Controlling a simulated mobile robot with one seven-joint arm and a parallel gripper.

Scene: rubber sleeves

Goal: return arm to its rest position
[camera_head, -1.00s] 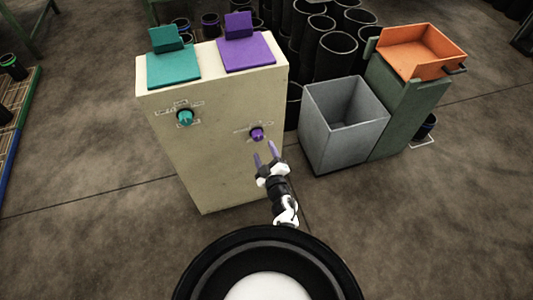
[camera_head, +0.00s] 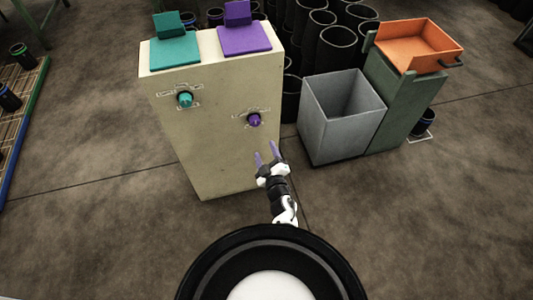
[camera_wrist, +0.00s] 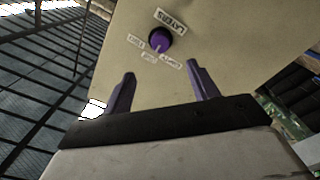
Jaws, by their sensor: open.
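My gripper (camera_head: 267,156) is open and empty, with two purple fingers apart. In the head view it is in front of the lower right of a cream cabinet (camera_head: 215,150), below a purple knob (camera_head: 254,120). In the wrist view the gripper (camera_wrist: 160,92) points at the cabinet's front. The purple knob (camera_wrist: 159,39) shows beyond the fingertips with a gap between, and several small labels surround it. A teal knob (camera_head: 185,99) sits on the cabinet's upper left.
A teal plate (camera_head: 175,52) and a purple plate (camera_head: 245,39) are on the cabinet's top. A grey bin (camera_head: 341,130) and a green stand with an orange tray (camera_head: 416,46) are on the right. Several black sleeves (camera_head: 335,52) stand behind. Floor is clear at lower left.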

